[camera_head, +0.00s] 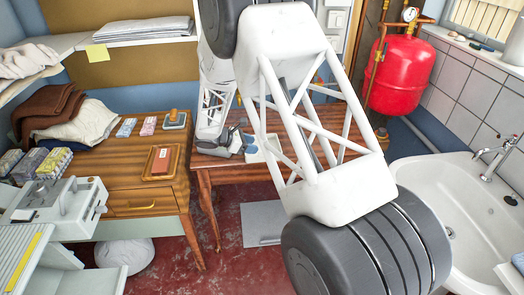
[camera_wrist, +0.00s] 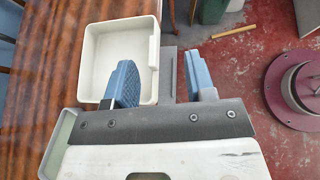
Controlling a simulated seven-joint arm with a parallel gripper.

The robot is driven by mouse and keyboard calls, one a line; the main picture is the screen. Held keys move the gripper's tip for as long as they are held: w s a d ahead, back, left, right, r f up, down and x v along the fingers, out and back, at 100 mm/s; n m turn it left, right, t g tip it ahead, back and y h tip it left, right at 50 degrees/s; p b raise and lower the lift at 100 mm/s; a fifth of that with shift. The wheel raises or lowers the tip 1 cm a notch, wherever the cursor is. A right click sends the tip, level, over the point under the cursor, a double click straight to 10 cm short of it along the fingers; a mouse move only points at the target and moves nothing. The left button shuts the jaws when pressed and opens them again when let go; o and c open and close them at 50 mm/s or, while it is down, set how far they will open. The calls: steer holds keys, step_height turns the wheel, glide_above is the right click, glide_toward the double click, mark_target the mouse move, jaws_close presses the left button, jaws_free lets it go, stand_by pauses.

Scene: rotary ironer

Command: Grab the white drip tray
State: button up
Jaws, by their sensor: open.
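The white drip tray (camera_wrist: 92,62) is a shallow, square, open tray, empty inside, on the brown wooden table (camera_wrist: 35,60) in the wrist view. It lies close to the table's edge. My gripper (camera_wrist: 162,80) is open, with two blue fingertips apart. In the wrist view the left fingertip overlaps the tray's inside and the right one is past its right side. The tray's right wall appears between them; I cannot tell their height or any contact. The gripper body hides part of the tray's near side. In the head view my arm covers much of this area.
A second pale-rimmed container (camera_wrist: 56,140) shows partly at lower left in the wrist view. A maroon round flanged object (camera_wrist: 296,88) stands on the red floor at right. In the head view, a sink (camera_head: 452,215) and red tank (camera_head: 400,75) are at right, a wooden dresser (camera_head: 135,165) at left.

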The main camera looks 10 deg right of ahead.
steer(key=shift+w+a+f+n, duration=0.25)
steer(key=shift+w+a+f, duration=0.15)
steer(key=shift+f, duration=0.25)
steer(key=shift+w+a+f+n, duration=0.25)
steer(key=shift+w+a+f, duration=0.15)
steer(key=shift+f, duration=0.25)
steer(key=shift+d, duration=0.15)
steer(key=shift+x, duration=1.2)
steer(key=shift+d, duration=0.1)
steer(key=shift+r+x, duration=0.2)
steer(key=shift+x, duration=2.3)
steer(key=shift+d, duration=0.15)
steer(key=shift+c, duration=0.2)
jaws_close()
